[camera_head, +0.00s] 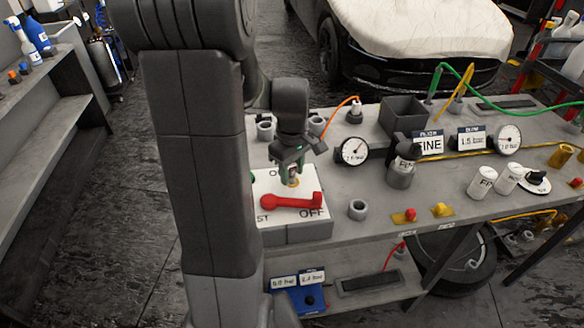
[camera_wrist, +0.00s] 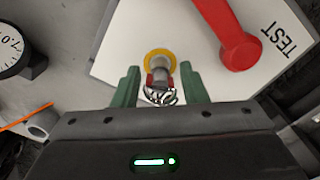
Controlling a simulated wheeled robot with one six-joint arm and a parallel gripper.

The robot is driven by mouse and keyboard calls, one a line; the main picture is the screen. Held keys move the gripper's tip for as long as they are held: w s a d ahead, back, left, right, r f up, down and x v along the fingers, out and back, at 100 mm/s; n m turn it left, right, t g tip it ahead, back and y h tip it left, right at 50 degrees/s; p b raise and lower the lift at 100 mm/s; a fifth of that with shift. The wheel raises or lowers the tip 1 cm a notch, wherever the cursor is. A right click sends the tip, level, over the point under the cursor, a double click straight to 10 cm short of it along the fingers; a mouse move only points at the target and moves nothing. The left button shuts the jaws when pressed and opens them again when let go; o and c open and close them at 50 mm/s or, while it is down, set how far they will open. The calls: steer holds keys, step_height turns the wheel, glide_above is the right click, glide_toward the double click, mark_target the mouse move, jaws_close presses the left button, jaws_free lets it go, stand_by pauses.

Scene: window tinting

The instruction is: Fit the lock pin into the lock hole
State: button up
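The lock pin (camera_wrist: 160,78) shows in the wrist view as a short grey metal piece with red parts and a coiled wire at its near end. Its far end overlaps the yellow ring (camera_wrist: 159,58) around the lock hole; how deep it sits cannot be told. My gripper (camera_wrist: 160,84) has its two green fingers apart, one on each side of the pin, with visible gaps. In the head view my gripper (camera_head: 291,172) points down just above the yellow ring (camera_head: 293,183) on the white panel (camera_head: 265,184). The pin is too small to make out there.
A red lever (camera_head: 290,202) lies across the panel in front of the ring, pointing toward OFF. A gauge (camera_head: 353,151) and a grey sprayer cup (camera_head: 402,168) stand to the right. A grey ring holder (camera_head: 357,209) stands near the bench's front edge.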

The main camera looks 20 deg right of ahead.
step_height(320, 180, up, 12)
steer(key=shift+r, duration=0.2)
steer(key=shift+f, duration=0.15)
stand_by(0.4)
step_height(320, 180, down, 12)
steer(key=shift+r, duration=0.2)
steer(key=shift+r+p, duration=1.2)
steer(key=shift+r, duration=0.05)
steer(key=shift+f, duration=0.1)
